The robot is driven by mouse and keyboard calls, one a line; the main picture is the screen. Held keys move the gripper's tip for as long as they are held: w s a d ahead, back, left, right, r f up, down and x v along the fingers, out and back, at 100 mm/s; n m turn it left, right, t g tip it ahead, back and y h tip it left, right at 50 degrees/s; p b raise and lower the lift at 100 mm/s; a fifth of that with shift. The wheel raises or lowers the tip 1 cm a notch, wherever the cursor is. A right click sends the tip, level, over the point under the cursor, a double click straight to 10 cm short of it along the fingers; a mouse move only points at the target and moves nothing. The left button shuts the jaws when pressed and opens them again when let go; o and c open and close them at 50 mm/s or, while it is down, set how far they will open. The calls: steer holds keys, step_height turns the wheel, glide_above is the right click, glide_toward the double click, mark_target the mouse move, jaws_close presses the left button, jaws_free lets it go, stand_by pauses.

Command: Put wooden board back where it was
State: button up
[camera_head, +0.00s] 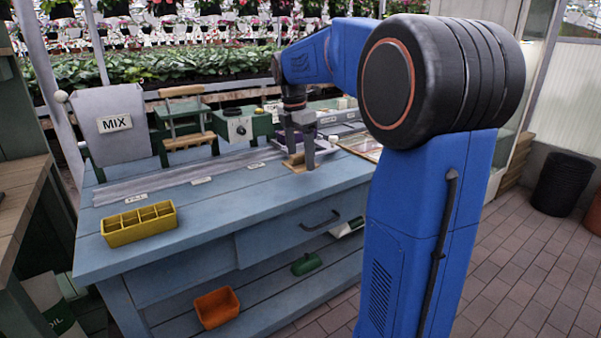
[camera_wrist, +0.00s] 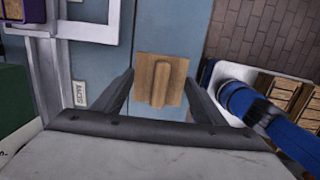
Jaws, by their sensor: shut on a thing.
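The wooden board (camera_wrist: 145,71) is a small square of light wood with a raised rounded strip down its middle. In the head view the board (camera_head: 291,166) shows as a small brown piece under my gripper (camera_head: 300,160), at the blue bench top (camera_head: 240,198). My fingers hide part of it there. I cannot tell whether it touches the bench.
A yellow divided tray (camera_head: 140,236) stands at the bench's front left. A MIX sign (camera_head: 114,124), a wooden-handled frame (camera_head: 185,142) and a green box (camera_head: 240,127) stand along the back. A framed panel (camera_head: 362,145) lies right of my gripper. The front bench top is mostly clear.

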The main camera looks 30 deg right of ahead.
mark_target(301, 181)
steer(key=shift+f, duration=2.45)
steer(key=o, duration=1)
steer(key=shift+f, duration=0.1)
steer(key=shift+o, duration=0.2)
steer(key=r, duration=0.4)
steer(key=a+r, duration=0.1)
steer(key=r, duration=0.7)
steer(key=shift+a+r, duration=0.1)
steer(key=shift+a, duration=0.1)
steer(key=s+a+f+m+t, duration=0.1)
steer(key=s+a+f+m, duration=0.2)
steer(key=s+a+m, duration=0.35)
steer(key=s+a+f+m+t, duration=0.2)
steer(key=s+a+f+m, duration=0.15)
steer(key=s, duration=0.65)
steer(key=s+a+f+m+t+y, duration=0.1)
steer(key=s+a+f+m, duration=0.3)
steer(key=s+f+m, duration=0.4)
steer(key=s+f, duration=0.5)
steer(key=shift+s+a+f+t, duration=0.15)
steer(key=shift+s+a+t, duration=0.05)
steer(key=shift+s+t, duration=0.2)
